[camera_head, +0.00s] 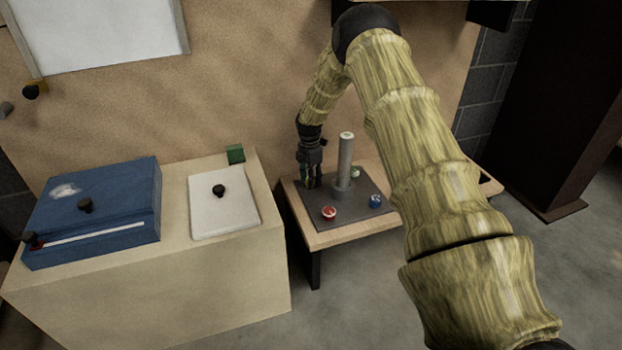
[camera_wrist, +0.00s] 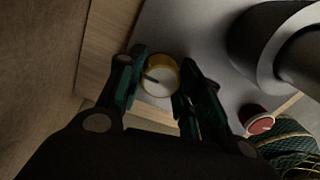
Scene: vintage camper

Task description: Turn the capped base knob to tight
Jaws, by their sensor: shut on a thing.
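A round knob with a yellow rim, a pale cap and a dark pointer line (camera_wrist: 160,77) sits on the grey base plate in the wrist view. My gripper (camera_wrist: 162,68) has one finger on each side of it and is shut on its rim. In the head view my gripper (camera_head: 310,181) points down at the plate's back left corner and hides this knob. The grey base plate (camera_head: 350,211) also bears a red-rimmed knob (camera_head: 329,213), a blue knob (camera_head: 376,201) and a green-and-white knob (camera_head: 355,172). The red one shows in the wrist view (camera_wrist: 259,120). I see no tight mark.
A grey upright post (camera_head: 345,158) stands mid-plate, close to the right of my gripper. The plate lies on a low wooden table (camera_head: 335,238) against the wall. Left of it is a cream cabinet (camera_head: 170,295) bearing a blue box (camera_head: 115,205), a white panel (camera_head: 228,215) and a green block (camera_head: 235,154).

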